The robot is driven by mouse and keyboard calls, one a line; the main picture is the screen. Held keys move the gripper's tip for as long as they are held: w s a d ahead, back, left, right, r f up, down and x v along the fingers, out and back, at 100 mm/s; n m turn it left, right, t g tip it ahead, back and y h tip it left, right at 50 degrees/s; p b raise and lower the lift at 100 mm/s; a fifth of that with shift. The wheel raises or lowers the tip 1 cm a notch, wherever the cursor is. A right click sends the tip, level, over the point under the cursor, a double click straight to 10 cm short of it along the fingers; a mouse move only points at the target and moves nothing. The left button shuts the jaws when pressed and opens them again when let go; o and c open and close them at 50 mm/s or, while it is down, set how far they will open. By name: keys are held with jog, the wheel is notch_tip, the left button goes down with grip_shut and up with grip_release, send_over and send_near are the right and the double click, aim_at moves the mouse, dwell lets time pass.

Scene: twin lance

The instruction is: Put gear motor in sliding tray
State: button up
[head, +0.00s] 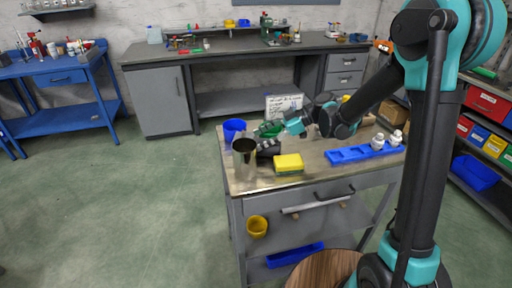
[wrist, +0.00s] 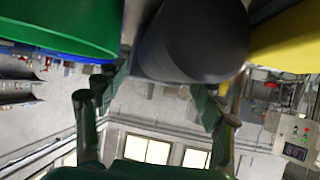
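A dark, rounded motor-like body (head: 268,147), probably the gear motor, lies on the workbench between a metal cylinder and a yellow block. A large dark grey cylinder (wrist: 195,40), apparently the same part, fills the top middle of the wrist view. My gripper (head: 270,129) is just above and behind it, reaching in from the right. In the wrist view its fingers (wrist: 150,105) are spread apart, with the cylinder beyond or near their tips; contact cannot be told. A long blue tray (head: 350,154) lies on the bench at right; whether it is the sliding tray is unclear.
A metal cylinder (head: 244,160), a blue cup (head: 233,130) and a yellow block (head: 289,164) stand close around the motor. White bottles (head: 377,142) stand at the blue tray. A green rounded object (wrist: 60,25) is close in the wrist view.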

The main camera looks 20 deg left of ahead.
grip_shut()
jog(key=shift+r, duration=0.15)
